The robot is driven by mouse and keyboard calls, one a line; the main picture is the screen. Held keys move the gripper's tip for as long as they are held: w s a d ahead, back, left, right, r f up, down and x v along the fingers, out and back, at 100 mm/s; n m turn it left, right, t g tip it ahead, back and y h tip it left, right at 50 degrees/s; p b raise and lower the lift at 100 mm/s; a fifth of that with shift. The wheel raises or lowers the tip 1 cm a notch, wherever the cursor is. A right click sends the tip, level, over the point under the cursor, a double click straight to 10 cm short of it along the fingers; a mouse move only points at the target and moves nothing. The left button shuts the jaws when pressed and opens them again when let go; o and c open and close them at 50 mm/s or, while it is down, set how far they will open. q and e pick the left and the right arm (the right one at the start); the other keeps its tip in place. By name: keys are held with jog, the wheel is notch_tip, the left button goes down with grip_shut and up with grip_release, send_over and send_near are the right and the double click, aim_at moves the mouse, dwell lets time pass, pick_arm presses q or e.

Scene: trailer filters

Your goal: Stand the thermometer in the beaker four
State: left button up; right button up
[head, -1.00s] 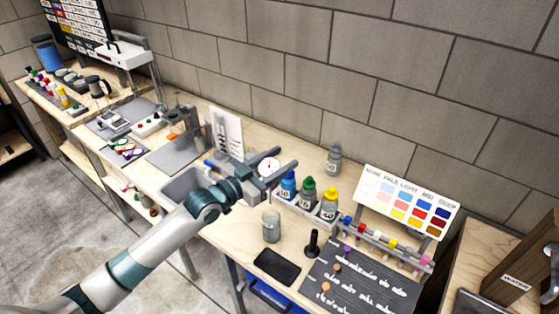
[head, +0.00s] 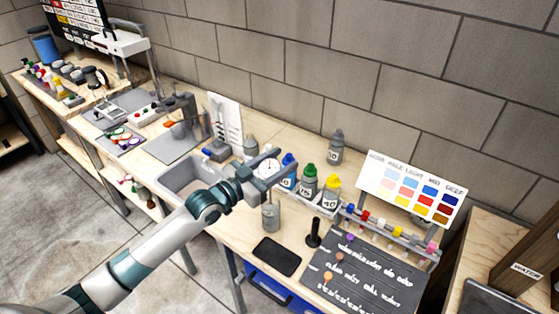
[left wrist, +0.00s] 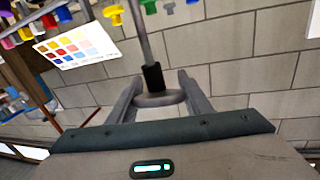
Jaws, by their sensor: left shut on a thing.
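The thermometer has a round white dial (head: 269,166) and is held at the dial by my left gripper (head: 278,177). In the left wrist view its thin stem (left wrist: 145,38) and black collar (left wrist: 153,77) extend away from between the fingers of my left gripper (left wrist: 160,98). A grey, glassy beaker (head: 271,217) stands on the bench just below the gripper in the head view, and no number is readable on it. The gripper covers part of the region above its rim, so I cannot tell whether the stem is inside. My right gripper is not in view.
Bottles with blue, green (head: 309,178) and yellow (head: 331,188) caps stand in a tray behind the beaker. A black tablet (head: 277,256) and a black upright holder (head: 314,233) are in front. A sink (head: 190,172) lies left; a colour chart (head: 412,188) stands right.

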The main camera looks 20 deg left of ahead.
pick_arm(q)
notch_tip(320, 180, down, 8)
jog(key=b, duration=0.5)
dwell(0.5)
jog(key=shift+r, duration=0.1)
jog(key=o, duration=1.1)
jog(key=shift+o, duration=0.2)
